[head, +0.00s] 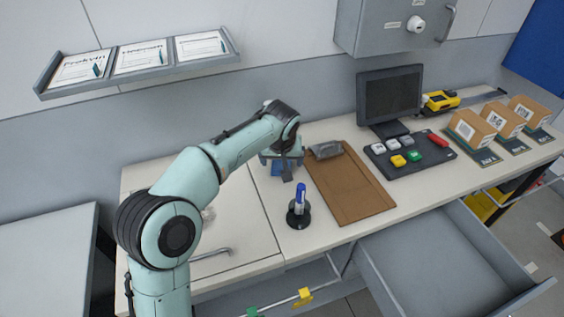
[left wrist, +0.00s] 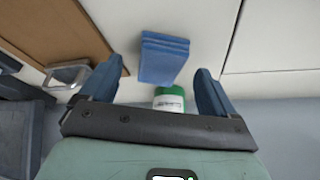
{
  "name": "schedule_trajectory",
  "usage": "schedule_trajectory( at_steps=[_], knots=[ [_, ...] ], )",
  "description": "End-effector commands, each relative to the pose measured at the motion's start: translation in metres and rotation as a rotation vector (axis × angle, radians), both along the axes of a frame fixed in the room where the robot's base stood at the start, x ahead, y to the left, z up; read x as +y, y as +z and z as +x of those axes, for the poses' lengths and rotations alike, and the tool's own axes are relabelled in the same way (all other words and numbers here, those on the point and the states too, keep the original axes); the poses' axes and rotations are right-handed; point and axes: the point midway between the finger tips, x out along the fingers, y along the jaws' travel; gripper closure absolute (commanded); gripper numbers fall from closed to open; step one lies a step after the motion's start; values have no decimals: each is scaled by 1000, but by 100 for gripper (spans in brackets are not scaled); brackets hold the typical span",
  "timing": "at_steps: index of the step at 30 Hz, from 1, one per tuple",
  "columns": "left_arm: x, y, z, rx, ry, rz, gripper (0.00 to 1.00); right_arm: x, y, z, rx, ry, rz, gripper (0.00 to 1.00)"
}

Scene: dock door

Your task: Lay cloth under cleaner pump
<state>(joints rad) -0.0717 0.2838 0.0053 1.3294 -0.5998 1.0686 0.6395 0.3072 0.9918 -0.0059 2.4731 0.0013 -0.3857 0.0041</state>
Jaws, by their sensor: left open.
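A folded blue cloth (left wrist: 163,58) lies on the pale counter in the left wrist view, ahead of my left gripper's fingers. Part of it shows beneath the gripper in the head view (head: 276,168). A green and white container, apparently the cleaner pump (left wrist: 169,98), shows between the finger bases; my gripper body cuts off the rest, and no pump head is visible. It is beside the cloth's near edge in that view; I cannot tell if they touch. My left gripper (head: 284,168) is open and points down over the counter, with nothing held. My right gripper is not in view.
A brown clipboard (head: 350,185) lies right of the gripper. A marker in a round black holder (head: 298,213) stands in front. A monitor (head: 390,95), a tray of coloured blocks (head: 410,155) and boxes (head: 472,130) stand farther right. A drawer (head: 440,260) is open below.

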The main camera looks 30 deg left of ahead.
Motion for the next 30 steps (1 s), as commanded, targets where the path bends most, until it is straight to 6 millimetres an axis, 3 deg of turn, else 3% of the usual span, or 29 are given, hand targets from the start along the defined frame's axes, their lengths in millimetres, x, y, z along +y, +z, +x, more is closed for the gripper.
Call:
schedule_trajectory(
  at_steps=[6, 12, 18, 30],
  knots=[
    [-9, 47, -16, -5, -1, -1, 10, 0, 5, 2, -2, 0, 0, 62],
    [-14, 75, -27, -2, -1, -1, 10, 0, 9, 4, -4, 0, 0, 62],
    [-16, 84, -31, 0, -1, 0, 10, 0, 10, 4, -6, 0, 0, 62],
    [-16, 83, -31, 0, 0, -1, 10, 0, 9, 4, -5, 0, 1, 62]
  ],
)
